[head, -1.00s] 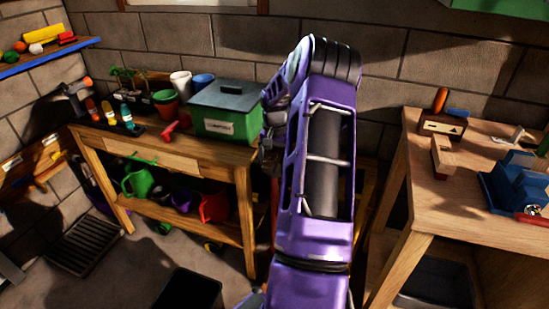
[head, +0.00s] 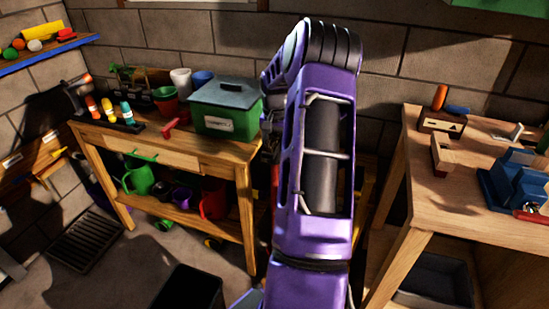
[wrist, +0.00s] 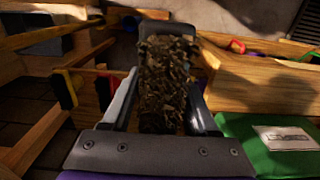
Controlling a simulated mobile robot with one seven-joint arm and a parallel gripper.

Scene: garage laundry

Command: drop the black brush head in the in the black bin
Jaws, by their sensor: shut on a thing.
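My gripper (wrist: 162,112) is shut on the black brush head (wrist: 168,70), whose dark, mottled bristly face fills the gap between the two fingers in the wrist view. The gripper and brush head are hidden in the head view behind my purple arm. A black bin (head: 188,290) stands on the floor at the bottom of the head view, cut off by the frame edge. The brush head is held above the wooden bench area, apart from this bin.
A wooden bench (head: 160,160) at left holds a green box (head: 225,108), pots and bottles; watering cans stand on its lower shelf. A workbench (head: 480,205) at right holds tools, with a dark tray (head: 435,280) below.

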